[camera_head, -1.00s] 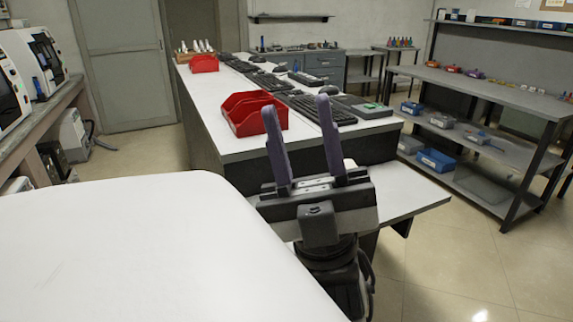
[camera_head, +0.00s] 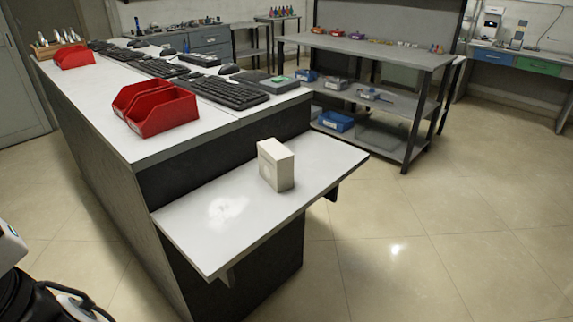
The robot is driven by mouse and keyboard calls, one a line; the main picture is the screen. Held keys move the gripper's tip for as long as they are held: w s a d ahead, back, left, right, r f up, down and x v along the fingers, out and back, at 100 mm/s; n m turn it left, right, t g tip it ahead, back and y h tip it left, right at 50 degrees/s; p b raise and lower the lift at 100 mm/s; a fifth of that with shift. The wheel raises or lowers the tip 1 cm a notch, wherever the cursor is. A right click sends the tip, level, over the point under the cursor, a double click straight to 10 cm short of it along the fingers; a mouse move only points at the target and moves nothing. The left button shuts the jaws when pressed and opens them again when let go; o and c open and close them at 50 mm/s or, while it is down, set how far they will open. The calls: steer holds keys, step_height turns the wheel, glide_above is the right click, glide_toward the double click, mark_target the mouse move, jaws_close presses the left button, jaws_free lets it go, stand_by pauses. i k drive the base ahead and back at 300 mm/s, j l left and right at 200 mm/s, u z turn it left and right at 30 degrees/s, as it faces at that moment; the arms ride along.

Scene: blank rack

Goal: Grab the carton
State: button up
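A small off-white carton (camera_head: 275,165) stands upright on a white side shelf (camera_head: 225,205) at the end of the long workbench. It is near the middle of the shelf, close to the dark end panel. Nothing touches its sides. My gripper is outside this view. Only a part of my own body shows at the lower left edge.
The long white bench (camera_head: 120,105) carries red bins (camera_head: 160,108), several keyboards (camera_head: 225,92) and mice. A grey shelving rack (camera_head: 375,50) with blue bins (camera_head: 336,121) stands behind. The tiled floor (camera_head: 430,220) on the right is clear.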

mark_target(276, 162)
steer(key=i+j+z, duration=0.75)
steer(key=i+j, duration=0.15)
